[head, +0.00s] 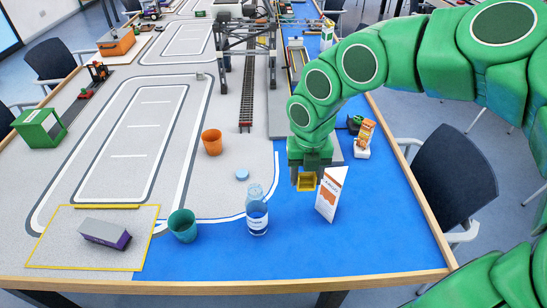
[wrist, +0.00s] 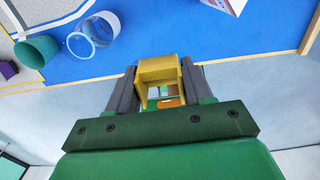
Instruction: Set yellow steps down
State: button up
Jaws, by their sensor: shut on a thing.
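My gripper (head: 305,176) points down over the blue part of the table and is shut on the yellow steps (head: 307,183). In the wrist view the yellow steps (wrist: 158,70) sit between the two dark fingers of my gripper (wrist: 159,80), with an opening showing through them. In the head view they are just left of a white folded card (head: 330,194) with orange print. The fingers hide part of the steps. I cannot tell exactly how high the steps are above the blue surface.
The blue surface (head: 340,250) in front is clear up to the wooden edge.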

jog(key=w+m, duration=0.1)
jog(key=m, duration=0.8)
send_over(274, 156)
jog(key=shift+f, duration=10.25)
jog(key=shift+w+f, duration=0.1)
jog(key=shift+f, duration=1.65)
